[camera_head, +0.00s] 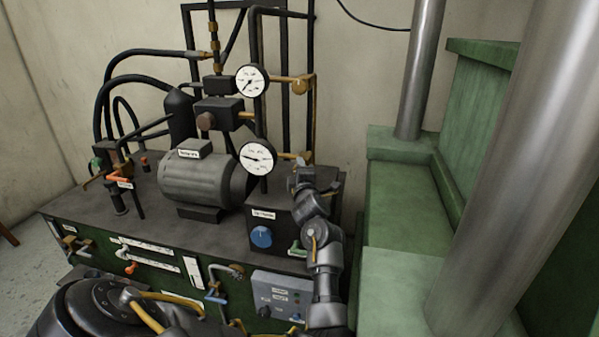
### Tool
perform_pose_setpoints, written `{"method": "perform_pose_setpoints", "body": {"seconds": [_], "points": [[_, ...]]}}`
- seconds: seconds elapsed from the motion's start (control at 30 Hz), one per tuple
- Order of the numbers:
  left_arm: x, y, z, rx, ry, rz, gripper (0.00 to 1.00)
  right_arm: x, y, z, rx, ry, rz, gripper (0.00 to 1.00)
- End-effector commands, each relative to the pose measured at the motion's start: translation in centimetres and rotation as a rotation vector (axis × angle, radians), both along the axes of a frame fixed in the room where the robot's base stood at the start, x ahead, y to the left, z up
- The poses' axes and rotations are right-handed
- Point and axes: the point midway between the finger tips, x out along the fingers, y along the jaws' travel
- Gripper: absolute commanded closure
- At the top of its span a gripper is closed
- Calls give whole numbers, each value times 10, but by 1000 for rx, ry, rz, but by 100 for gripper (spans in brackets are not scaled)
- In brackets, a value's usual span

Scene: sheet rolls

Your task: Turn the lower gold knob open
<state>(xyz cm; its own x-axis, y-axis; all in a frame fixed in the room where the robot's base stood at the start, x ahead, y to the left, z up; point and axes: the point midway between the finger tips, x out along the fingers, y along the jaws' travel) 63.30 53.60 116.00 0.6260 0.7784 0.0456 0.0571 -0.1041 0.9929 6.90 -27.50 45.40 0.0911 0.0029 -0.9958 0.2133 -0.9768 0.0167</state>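The lower gold knob (302,159) is at the right end of a gold pipe beside the lower white gauge (257,157); only a small part shows above my gripper. An upper gold knob (299,86) is beside the upper white gauge (252,80). My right arm rises from the bottom, and its gripper (301,174) is just below and in front of the lower knob, partly covering it. I cannot tell whether it touches the knob or how its fingers stand. My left arm shows at the bottom left; its gripper is out of view.
A grey motor (198,180) and black hoses fill the left of the machine top. A box with a blue knob (261,237) is left of my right forearm. A grey control panel (280,293) is low in front. A green stepped housing (400,205) and steel columns stand right.

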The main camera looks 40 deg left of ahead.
Motion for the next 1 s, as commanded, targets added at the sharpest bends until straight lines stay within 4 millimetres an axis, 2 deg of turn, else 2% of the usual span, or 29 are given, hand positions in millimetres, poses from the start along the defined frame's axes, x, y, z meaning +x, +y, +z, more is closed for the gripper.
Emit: {"method": "perform_pose_setpoints", "body": {"seconds": [0.33,0.37,0.53,0.87,1.0], "points": [[0,0,0,-4,-2,1,85,0,0,0,0,0,0,64],[0,0,0,-4,-2,1,61,0,0,0,0,0,0,64],[0,0,0,-3,-1,0,40,0,0,0,0,0,0,64],[0,0,0,23,14,-1,40,0,2,1,2,0,-1,64],[-1,1,-1,172,100,2,40,0,2,7,2,0,-1,64]]}}
